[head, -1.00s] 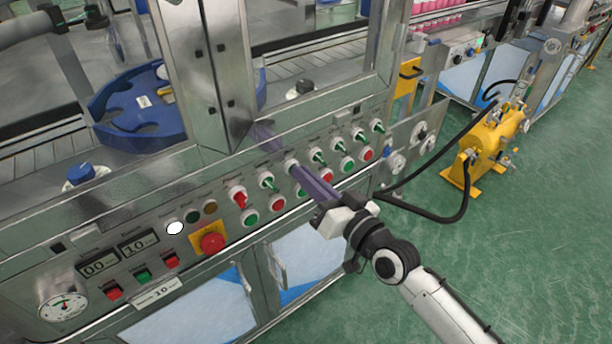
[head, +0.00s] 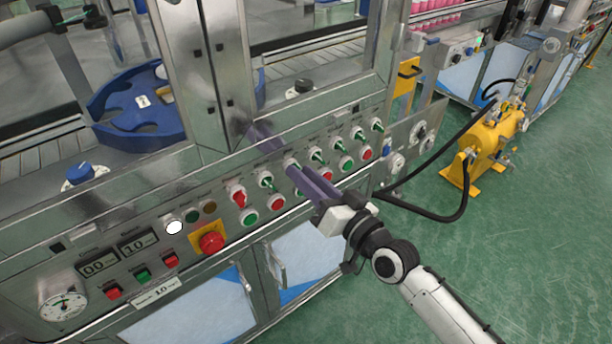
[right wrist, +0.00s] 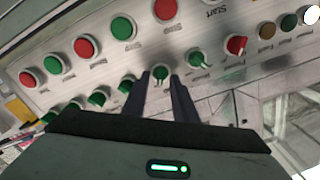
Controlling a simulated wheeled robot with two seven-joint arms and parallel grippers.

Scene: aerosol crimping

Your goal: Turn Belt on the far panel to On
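The machine's front panel (head: 215,260) carries a row of selector knobs above red and green buttons; their small labels are not legible, so I cannot tell which knob is Belt. My right gripper (head: 290,170) points at the third knob from the left in this row. In the right wrist view its two dark fingers (right wrist: 159,88) stand apart, with that green knob (right wrist: 161,74) between or just beyond their tips; contact cannot be told. To its left in the head view are a green knob (head: 267,182) and a red knob (head: 239,198).
A red emergency button (head: 212,242) on a yellow plate, displays (head: 138,243) and a gauge (head: 62,306) lie left on the panel. Further green knobs (head: 340,146) are close at the right. A yellow pump unit (head: 488,143) with black hoses stands on the green floor.

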